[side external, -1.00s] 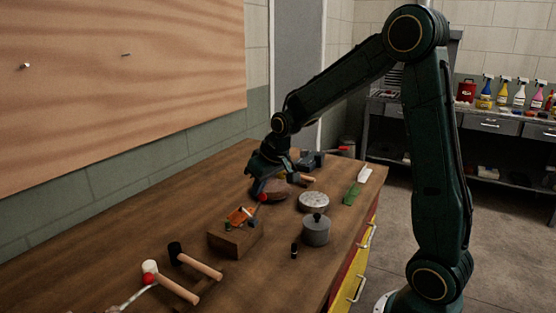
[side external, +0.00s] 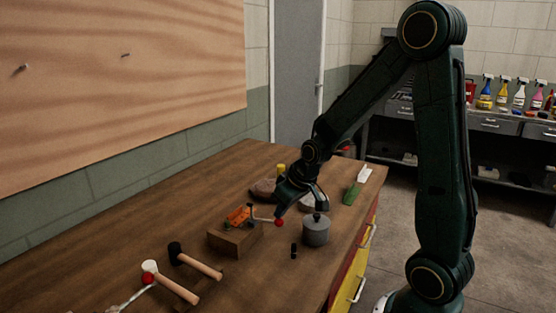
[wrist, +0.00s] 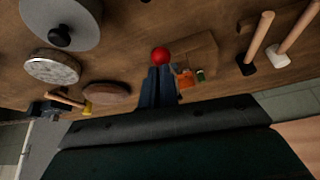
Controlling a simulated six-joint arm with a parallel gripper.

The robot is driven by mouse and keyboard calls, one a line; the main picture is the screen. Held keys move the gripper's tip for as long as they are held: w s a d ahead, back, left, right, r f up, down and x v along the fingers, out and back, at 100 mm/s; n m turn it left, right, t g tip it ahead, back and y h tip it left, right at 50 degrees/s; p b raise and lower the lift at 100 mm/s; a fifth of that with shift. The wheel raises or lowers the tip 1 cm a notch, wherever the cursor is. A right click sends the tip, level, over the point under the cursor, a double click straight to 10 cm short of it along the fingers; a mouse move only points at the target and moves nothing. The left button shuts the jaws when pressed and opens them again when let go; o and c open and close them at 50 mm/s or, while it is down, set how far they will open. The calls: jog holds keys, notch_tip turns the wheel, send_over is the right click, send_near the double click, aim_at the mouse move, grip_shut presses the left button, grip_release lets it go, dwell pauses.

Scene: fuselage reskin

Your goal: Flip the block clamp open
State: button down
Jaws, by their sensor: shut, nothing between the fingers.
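The block clamp is a wooden block (side external: 233,240) with an orange clamp (side external: 240,215) on top. Its lever points right in the side view, nearly level, and ends in a red ball (side external: 279,222). My gripper (side external: 279,213) is shut and empty, reaching down with its tips right at the red ball. In the wrist view, the closed fingers (wrist: 158,78) point at the red ball (wrist: 160,56), and the orange clamp (wrist: 186,80) lies just right of them. I cannot tell whether the tips touch the ball.
Two mallets (side external: 195,264) lie front left. A pale round disc (wrist: 53,67) and brown disc (wrist: 106,93) lie farther back. Table left of the block is clear.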

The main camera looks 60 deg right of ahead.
jog(key=shift+s+a+f+g, duration=0.1)
jog(key=shift+s+f+g, duration=0.05)
jog(key=shift+s+f, duration=0.35)
jog(key=shift+s+f+g, duration=0.15)
jog(key=shift+s+f, duration=0.1)
jog(key=shift+f, duration=0.3)
jog(key=shift+r, duration=0.1)
jog(key=r, duration=0.1)
jog(key=w+r, duration=0.1)
jog(key=r, duration=0.1)
jog(key=w+d+r, duration=0.1)
jog(key=shift+w+r, duration=0.2)
jog(key=shift+r, duration=0.1)
jog(key=shift+s+r+t, duration=0.1)
jog(key=shift+r+t, duration=0.25)
jog(key=shift+t, duration=0.05)
jog(key=s, duration=0.9)
jog(key=shift+s+a, duration=0.25)
jog(key=shift+a, duration=0.05)
jog(key=shift+r, duration=0.1)
